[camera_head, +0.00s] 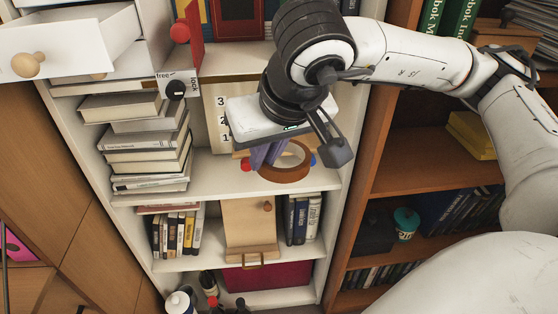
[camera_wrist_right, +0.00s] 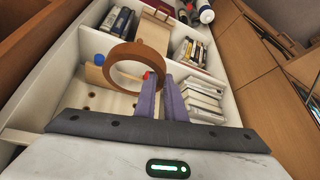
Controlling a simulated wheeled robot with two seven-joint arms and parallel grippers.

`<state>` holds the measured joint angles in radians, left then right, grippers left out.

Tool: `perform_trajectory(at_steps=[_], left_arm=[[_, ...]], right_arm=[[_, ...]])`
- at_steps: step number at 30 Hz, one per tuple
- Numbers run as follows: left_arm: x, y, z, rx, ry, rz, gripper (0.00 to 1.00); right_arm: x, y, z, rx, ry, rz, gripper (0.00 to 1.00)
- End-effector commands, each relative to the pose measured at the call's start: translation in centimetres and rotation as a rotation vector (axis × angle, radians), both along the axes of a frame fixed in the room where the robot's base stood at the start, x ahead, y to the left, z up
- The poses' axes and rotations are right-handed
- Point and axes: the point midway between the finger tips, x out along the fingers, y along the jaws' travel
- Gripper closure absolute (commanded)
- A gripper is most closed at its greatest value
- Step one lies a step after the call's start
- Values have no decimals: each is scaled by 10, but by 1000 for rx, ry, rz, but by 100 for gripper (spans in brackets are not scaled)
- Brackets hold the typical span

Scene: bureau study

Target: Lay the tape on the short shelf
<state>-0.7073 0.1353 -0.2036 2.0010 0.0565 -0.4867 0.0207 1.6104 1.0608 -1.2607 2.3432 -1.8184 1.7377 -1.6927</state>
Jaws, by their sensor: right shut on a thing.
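The tape is a thick brown ring (camera_head: 285,176), held in the air in front of the middle opening of the white bookcase. My right gripper (camera_head: 268,153) has purple fingers shut on the tape's rim. In the right wrist view the ring (camera_wrist_right: 140,48) sticks out to the left of the fingertips (camera_wrist_right: 160,80), its hole showing. A white shelf board (camera_head: 300,187) lies below the tape. A lower board (camera_head: 190,263) carries books and a wooden stand. I cannot tell which board is the short shelf. My left gripper is not in view.
A stack of books (camera_head: 145,150) fills the left of the middle opening. A pegboard with numbers (camera_head: 218,125) stands behind my gripper, with red and blue pieces near it. An open white drawer (camera_head: 75,40) juts out upper left. A brown bookcase (camera_head: 420,160) stands right.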

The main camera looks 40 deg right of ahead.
Motion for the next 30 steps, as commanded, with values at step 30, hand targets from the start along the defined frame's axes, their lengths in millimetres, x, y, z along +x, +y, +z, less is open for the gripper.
perform_trajectory(at_steps=[30], left_arm=[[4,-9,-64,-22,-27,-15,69]], right_arm=[[115,-71,-105,-35,-12,38,100]])
